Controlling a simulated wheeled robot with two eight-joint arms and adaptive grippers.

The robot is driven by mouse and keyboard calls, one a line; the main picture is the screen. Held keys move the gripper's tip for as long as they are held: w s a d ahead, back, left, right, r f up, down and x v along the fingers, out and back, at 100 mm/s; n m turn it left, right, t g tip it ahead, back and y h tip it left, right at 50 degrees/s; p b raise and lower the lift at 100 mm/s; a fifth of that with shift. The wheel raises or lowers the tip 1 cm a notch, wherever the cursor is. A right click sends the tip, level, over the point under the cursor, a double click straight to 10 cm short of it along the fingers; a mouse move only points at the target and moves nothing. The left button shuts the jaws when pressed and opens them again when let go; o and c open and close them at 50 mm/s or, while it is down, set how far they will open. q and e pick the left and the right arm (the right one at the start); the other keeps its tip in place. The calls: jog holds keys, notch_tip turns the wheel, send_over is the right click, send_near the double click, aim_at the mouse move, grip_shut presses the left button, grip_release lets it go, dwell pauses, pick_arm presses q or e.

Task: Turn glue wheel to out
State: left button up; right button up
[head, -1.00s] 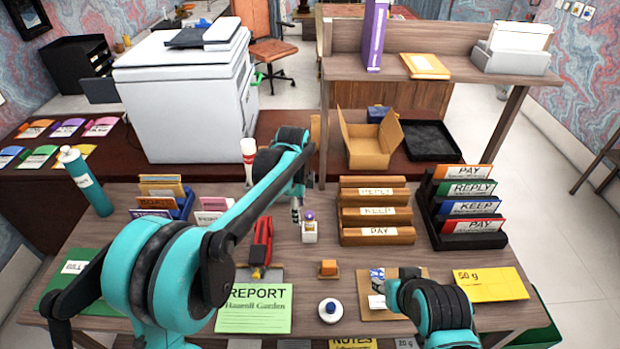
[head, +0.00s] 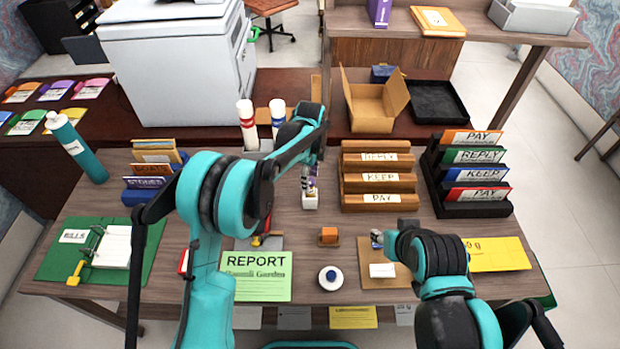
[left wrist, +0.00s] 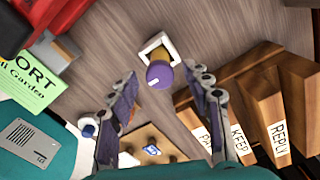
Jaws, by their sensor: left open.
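The glue wheel (left wrist: 159,75) is a round purple dial with a white mark, on a yellow glue stick body in a white square holder (left wrist: 155,44). In the head view the white holder (head: 310,202) stands mid-desk, left of the wooden sorter, and the gripper partly hides the wheel. My left gripper (head: 306,180) is above it, pointing down. In the left wrist view its two fingers (left wrist: 165,88) are apart, with the wheel between and just beyond the tips and nothing held. My right gripper (head: 378,238) is over a brown board, mostly hidden by its arm.
The wooden sorter (head: 379,178) is close to the right of the left gripper. A green REPORT sheet (head: 255,276), a small orange block (head: 329,236) and a round white pot (head: 331,279) lie nearer the front. A black rack (head: 468,180) stands right.

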pick_arm(q)
grip_shut()
dwell(0.4)
